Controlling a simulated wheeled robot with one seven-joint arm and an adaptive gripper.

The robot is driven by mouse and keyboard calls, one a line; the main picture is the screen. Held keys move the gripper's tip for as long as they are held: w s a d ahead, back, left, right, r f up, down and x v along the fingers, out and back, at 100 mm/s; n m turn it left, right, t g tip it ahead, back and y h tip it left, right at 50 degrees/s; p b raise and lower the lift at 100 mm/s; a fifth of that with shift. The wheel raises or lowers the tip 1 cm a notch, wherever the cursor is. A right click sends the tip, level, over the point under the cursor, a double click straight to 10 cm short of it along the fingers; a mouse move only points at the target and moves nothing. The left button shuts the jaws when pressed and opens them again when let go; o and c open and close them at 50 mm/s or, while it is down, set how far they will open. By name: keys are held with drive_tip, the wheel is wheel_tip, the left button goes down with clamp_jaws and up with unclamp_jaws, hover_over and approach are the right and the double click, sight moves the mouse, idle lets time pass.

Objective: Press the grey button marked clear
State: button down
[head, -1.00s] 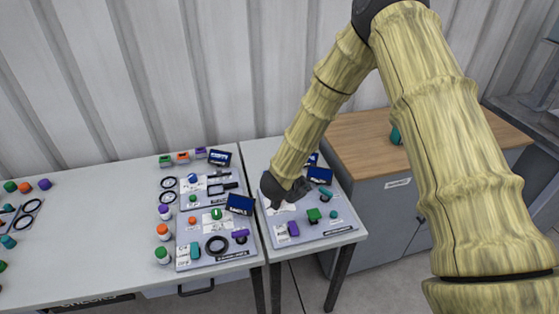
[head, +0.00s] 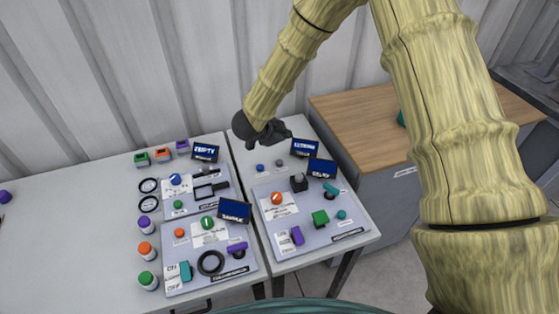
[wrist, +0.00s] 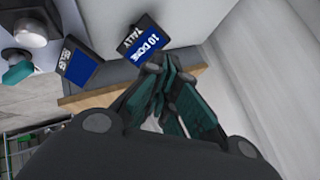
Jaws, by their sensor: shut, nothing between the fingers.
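A small dark grey button (head: 280,163) sits at the back of the right-hand table, beside a small blue button (head: 260,168). Its marking is too small to read, so I cannot tell if it is the one marked clear. My gripper (head: 284,130) is shut and empty, above the back of this table, beyond the grey button in the picture. In the wrist view my gripper's fingers (wrist: 168,92) are together. A screen there (wrist: 138,42) reads "TALLY" and "10 DONE"; it also shows in the head view (head: 304,148).
A second screen (head: 321,168) stands near the first. A wooden-topped cabinet (head: 370,120) adjoins on the right.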

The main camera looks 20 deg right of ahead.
drive_tip(key=b, duration=0.3)
hover_over(282, 163)
wheel_tip(282, 163, down, 4)
wheel_tip(282, 163, down, 4)
drive_tip(key=shift+w+r+b, duration=0.1)
drive_tip(key=shift+r+b, duration=0.1)
drive_tip(key=shift+b, duration=0.65)
drive_tip(key=shift+f+b, duration=0.45)
drive_tip(key=shift+f, duration=0.65)
drive_tip(key=shift+f, duration=0.2)
drive_tip(key=shift+f, duration=0.2)
